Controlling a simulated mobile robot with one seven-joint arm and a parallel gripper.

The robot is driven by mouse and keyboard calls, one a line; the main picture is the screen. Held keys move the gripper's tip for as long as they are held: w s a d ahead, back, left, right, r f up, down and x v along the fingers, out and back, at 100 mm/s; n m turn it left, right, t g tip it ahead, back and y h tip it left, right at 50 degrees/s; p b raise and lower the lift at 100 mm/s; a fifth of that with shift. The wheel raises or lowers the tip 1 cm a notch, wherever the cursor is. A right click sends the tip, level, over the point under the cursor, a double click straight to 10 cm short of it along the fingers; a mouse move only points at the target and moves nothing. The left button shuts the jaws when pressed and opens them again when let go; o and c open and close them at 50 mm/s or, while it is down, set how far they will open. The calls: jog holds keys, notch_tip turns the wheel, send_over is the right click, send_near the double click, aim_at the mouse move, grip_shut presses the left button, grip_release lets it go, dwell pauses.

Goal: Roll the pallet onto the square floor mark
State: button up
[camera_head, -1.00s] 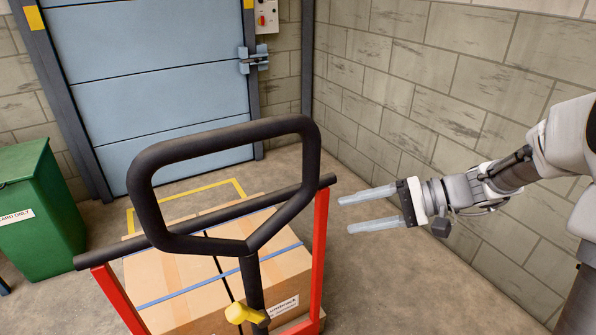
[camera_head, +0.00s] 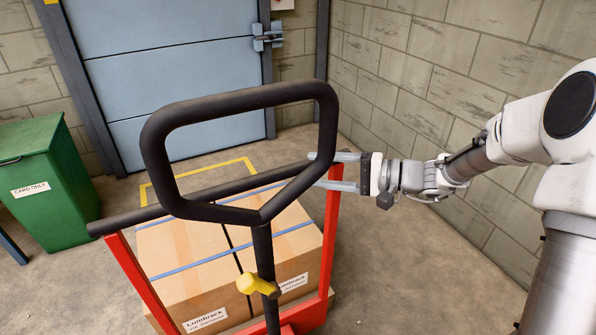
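The pallet truck's black loop handle (camera_head: 240,100) stands in the foreground, with a yellow lever (camera_head: 256,284) on its stem. Beyond it, a red frame (camera_head: 332,235) with a black crossbar (camera_head: 120,221) stands at the near side of the load. The load is brown cartons (camera_head: 190,250) with blue straps; the pallet beneath is mostly hidden. The yellow floor mark (camera_head: 247,163) shows partly behind the cartons, the rest covered. My gripper (camera_head: 313,170) is open, its two pale fingers pointing left at the handle's right side, partly hidden behind it. I cannot tell whether they touch it.
A green bin (camera_head: 45,180) labelled for card stands at the left. A blue door (camera_head: 165,65) with a latch (camera_head: 268,37) is behind the mark. A block wall (camera_head: 430,80) runs along the right. Floor (camera_head: 420,270) is clear at the lower right.

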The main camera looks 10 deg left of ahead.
aim_at(298, 169)
jog(key=shift+w+a+f+b, duration=0.1)
jog(key=shift+a, duration=0.8)
jog(key=shift+w+a+f+b, duration=0.1)
jog(key=shift+w+a+f, duration=0.05)
jog(key=shift+a, duration=0.8)
jog(key=shift+w+a+f+b, duration=0.1)
jog(key=shift+a, duration=0.8)
grip_shut()
